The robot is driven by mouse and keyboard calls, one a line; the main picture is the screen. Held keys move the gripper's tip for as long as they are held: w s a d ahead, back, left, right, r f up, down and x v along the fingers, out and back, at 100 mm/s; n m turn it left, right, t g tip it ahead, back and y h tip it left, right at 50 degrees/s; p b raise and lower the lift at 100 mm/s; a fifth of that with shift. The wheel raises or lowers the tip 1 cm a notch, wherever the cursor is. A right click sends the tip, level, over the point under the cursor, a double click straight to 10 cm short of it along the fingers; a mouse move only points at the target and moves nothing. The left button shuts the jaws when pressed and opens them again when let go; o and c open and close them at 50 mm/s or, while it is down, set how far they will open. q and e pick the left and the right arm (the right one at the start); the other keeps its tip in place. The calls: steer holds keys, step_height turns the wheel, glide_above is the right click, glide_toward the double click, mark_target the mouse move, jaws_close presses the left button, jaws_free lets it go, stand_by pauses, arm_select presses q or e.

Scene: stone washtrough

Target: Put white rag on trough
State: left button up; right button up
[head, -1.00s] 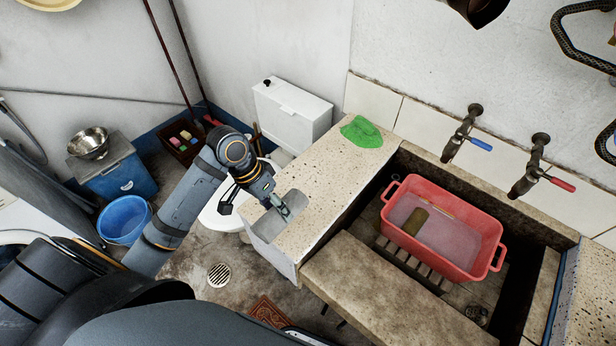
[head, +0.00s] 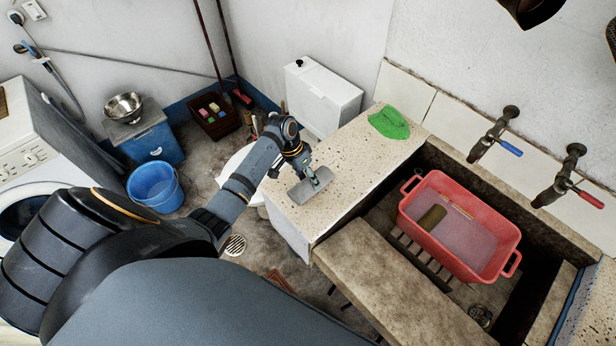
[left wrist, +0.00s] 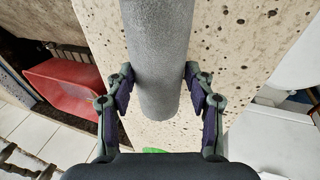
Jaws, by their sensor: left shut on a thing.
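The white rag (head: 298,193) looks pale grey and sits at the left part of the speckled stone slab of the trough (head: 340,200). My left gripper (head: 312,180) is shut on it. In the left wrist view, the rag (left wrist: 157,55) shows as a rounded grey roll between the two fingers of my left gripper (left wrist: 160,95), with the speckled stone behind it. I cannot tell whether the rag touches the stone. My right gripper is not in view.
A green cloth (head: 389,123) lies at the slab's back edge. A red tub (head: 420,229) of cloudy water stands in the basin on the right, below two taps. A white cistern (head: 322,92) stands behind the slab. A blue bucket (head: 155,187) is on the floor at left.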

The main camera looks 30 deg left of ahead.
arm_select(q)
steer(key=shift+f, duration=0.1)
steer(key=o, duration=1.1)
steer(key=shift+s, duration=0.1)
steer(key=shift+o, duration=1)
steer(key=b+v, duration=0.2)
steer(key=v, duration=1)
